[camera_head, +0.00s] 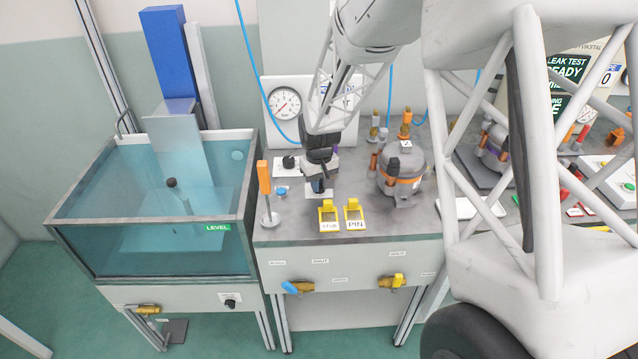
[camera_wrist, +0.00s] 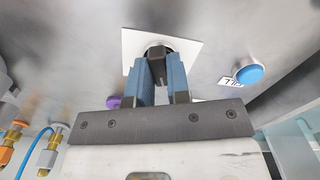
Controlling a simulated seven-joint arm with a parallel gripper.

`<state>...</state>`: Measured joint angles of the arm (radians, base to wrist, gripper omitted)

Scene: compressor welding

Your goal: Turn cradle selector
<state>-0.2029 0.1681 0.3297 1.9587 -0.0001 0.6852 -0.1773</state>
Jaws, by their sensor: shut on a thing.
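A black selector knob (camera_wrist: 157,52) stands on a square white plate (camera_wrist: 190,45) in the wrist view. I take it to be the cradle selector, though its label does not show. My gripper (camera_wrist: 160,72) has its two blue fingers shut on this knob, one on each side. In the head view my gripper (camera_head: 318,186) reaches down to the bench top, and the arm end mostly hides the knob there. The knob's pointer direction cannot be told.
A blue button (camera_wrist: 249,74) sits beside the plate. An orange-handled lever (camera_head: 265,180), another black knob (camera_head: 289,162), yellow STUB (camera_head: 328,214) and PIN (camera_head: 355,213) holders and a grey compressor (camera_head: 402,172) stand close by. A water tank (camera_head: 150,210) is at the left.

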